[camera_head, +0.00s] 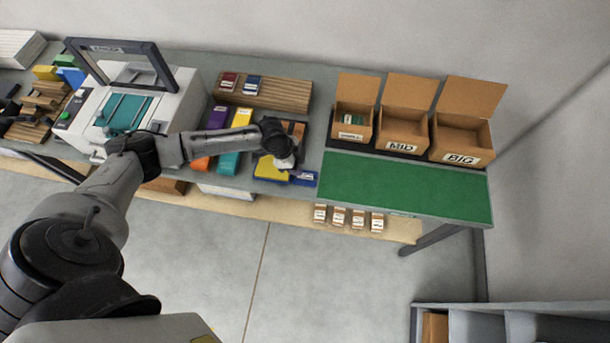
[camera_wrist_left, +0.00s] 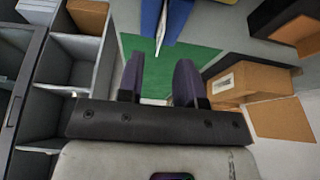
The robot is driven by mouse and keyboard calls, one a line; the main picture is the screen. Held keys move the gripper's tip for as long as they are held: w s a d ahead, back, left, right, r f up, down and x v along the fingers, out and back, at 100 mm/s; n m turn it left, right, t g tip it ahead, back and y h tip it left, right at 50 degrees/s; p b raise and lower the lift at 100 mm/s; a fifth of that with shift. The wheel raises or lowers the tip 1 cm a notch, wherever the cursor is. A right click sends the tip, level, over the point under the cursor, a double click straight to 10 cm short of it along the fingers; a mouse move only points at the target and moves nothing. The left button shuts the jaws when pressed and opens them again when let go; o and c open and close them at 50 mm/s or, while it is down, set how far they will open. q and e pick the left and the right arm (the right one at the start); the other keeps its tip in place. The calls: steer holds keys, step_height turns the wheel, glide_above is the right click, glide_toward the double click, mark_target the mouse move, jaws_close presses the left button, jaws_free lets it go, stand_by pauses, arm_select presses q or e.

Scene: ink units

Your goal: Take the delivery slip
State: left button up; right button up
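I cannot make out a delivery slip with certainty. My right gripper is not in view.
Open cardboard boxes stand behind the mat, including one marked MID (camera_head: 403,130) and one marked BIG (camera_head: 460,140). A white machine (camera_head: 172,108) with a raised dark frame stands left. A wooden rack (camera_head: 282,92) is at the back. Grey shelving (camera_head: 470,327) is at lower right.

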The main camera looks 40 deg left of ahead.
mark_target(305, 176)
arm_select(q)
steer(key=shift+x, duration=2.75)
steer(key=shift+r, duration=0.1)
jaws_close()
